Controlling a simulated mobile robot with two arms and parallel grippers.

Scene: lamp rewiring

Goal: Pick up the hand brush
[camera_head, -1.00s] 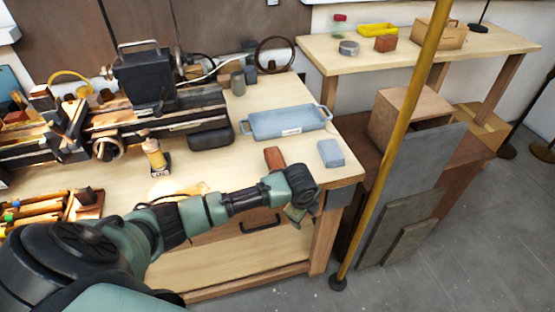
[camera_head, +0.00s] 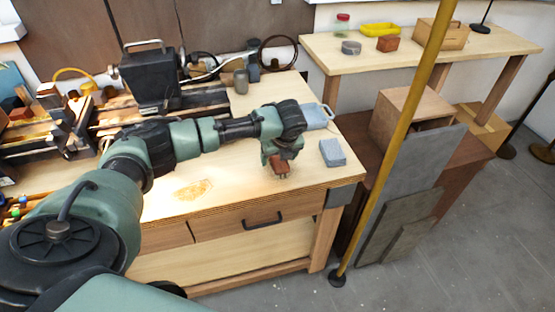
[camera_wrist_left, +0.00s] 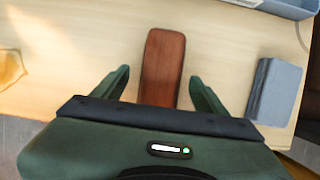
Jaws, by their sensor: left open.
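The hand brush is a reddish-brown wooden block with rounded ends (camera_wrist_left: 163,58), lying on the workbench top. In the head view only a bit of it (camera_head: 280,168) shows below my left gripper (camera_head: 279,160), which hides the rest. In the left wrist view my left gripper (camera_wrist_left: 159,78) is open, with one green finger on each side of the brush and a gap on both sides. The near end of the brush is hidden behind the gripper body. My right gripper is in neither view.
A blue-grey block (camera_head: 332,153) lies right of the brush and also shows in the left wrist view (camera_wrist_left: 274,91). A blue tray (camera_head: 318,117) lies behind my arm. A yellow pole (camera_head: 397,140) stands right of the workbench (camera_head: 230,205). The bench front is clear.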

